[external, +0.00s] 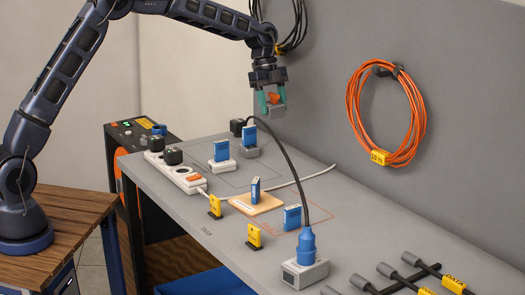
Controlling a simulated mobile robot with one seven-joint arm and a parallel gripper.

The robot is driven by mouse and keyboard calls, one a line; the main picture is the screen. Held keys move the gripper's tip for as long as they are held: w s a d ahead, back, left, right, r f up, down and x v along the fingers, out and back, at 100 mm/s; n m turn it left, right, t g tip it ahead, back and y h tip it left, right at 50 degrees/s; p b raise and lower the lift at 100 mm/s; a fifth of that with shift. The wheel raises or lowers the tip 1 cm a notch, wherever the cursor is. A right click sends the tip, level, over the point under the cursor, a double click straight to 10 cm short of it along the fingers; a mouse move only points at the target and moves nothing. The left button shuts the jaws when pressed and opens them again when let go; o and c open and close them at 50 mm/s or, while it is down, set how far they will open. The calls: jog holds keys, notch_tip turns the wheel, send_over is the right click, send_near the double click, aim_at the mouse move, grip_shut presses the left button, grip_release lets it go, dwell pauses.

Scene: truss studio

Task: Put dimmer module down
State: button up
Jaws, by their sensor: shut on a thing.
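My gripper (271,98), with teal fingers, is shut on a small grey piece with an orange part, which I take as the dimmer module (274,109). The fingers cover part of its sides. It is held in the air above the back of the grey bench (325,185), clear of everything below.
Another blue module (292,217) stands front right. A blue plug (306,245) with a black cable rises nearby. A white power strip (175,174) lies left.

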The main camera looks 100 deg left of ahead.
jog(key=s+a, duration=0.8)
jog(key=s, duration=0.4)
jog(key=s+a, duration=0.9)
jog(key=s, duration=0.3)
jog(key=shift+m, duration=0.3)
jog(key=f, duration=1.9)
jog(key=shift+s+d+f, duration=0.15)
jog(key=shift+s+f, duration=0.05)
jog(key=shift+f, duration=0.1)
jog(key=shift+f, duration=0.15)
jog(key=o, duration=1.2)
jog(key=v, duration=1.2)
jog(key=shift+w, duration=0.1)
